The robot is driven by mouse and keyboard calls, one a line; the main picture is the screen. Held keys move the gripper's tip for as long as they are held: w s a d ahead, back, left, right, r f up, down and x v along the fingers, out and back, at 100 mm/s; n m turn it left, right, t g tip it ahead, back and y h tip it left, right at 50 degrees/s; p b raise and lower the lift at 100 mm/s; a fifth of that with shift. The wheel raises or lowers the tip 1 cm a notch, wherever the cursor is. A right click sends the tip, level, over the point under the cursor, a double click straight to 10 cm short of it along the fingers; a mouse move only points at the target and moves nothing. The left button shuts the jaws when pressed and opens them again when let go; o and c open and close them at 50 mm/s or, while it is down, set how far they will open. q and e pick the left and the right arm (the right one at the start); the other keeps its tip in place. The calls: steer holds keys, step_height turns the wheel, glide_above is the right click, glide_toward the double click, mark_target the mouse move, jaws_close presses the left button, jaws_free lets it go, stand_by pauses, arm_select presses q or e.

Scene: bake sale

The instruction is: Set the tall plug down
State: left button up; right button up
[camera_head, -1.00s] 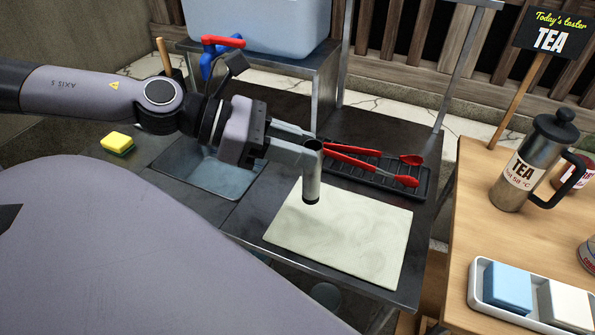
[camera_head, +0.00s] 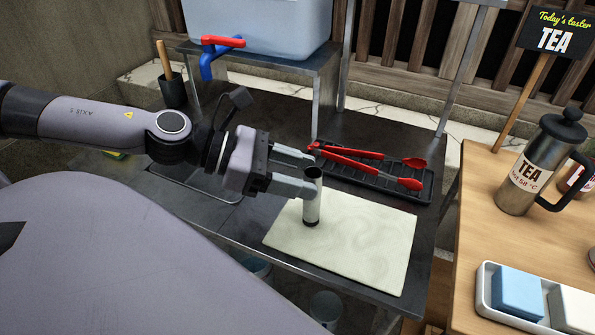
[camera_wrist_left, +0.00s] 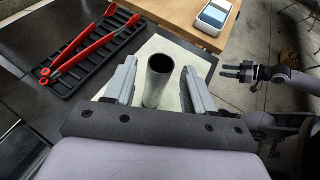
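The tall plug (camera_head: 312,205), a grey metal tube with a dark open top, stands upright on the cream mat (camera_head: 370,246), near its left part. My left gripper (camera_head: 307,178) is open around the plug. In the left wrist view the plug (camera_wrist_left: 158,82) is between the two fingers, with a gap on each side. My right gripper (camera_wrist_left: 230,71) shows at the right of the left wrist view, away from the mat. Its two fingers look apart and empty.
Red tongs (camera_head: 365,160) lie on a black rack (camera_head: 390,178) just behind the mat. A sink (camera_head: 195,182) is left of the mat. A wooden table (camera_head: 475,235) at the right holds a tea press (camera_head: 535,170) and a white tray (camera_head: 487,290). The mat's right part is clear.

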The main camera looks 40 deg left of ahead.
arm_select(q)
steer(key=shift+r, duration=0.15)
arm_select(e)
steer(key=shift+r, duration=0.1)
arm_select(q)
steer(key=shift+r+p, duration=0.2)
steer(key=shift+p, duration=0.1)
steer(key=b+v, duration=0.7)
steer(key=v, duration=0.5)
steer(key=shift+f, duration=0.2)
arm_select(e)
steer(key=f, duration=0.3)
steer(key=a+f, duration=0.1)
steer(key=shift+w+f, duration=0.2)
steer(key=shift+w, duration=0.15)
arm_select(q)
steer(key=shift+s, duration=0.1)
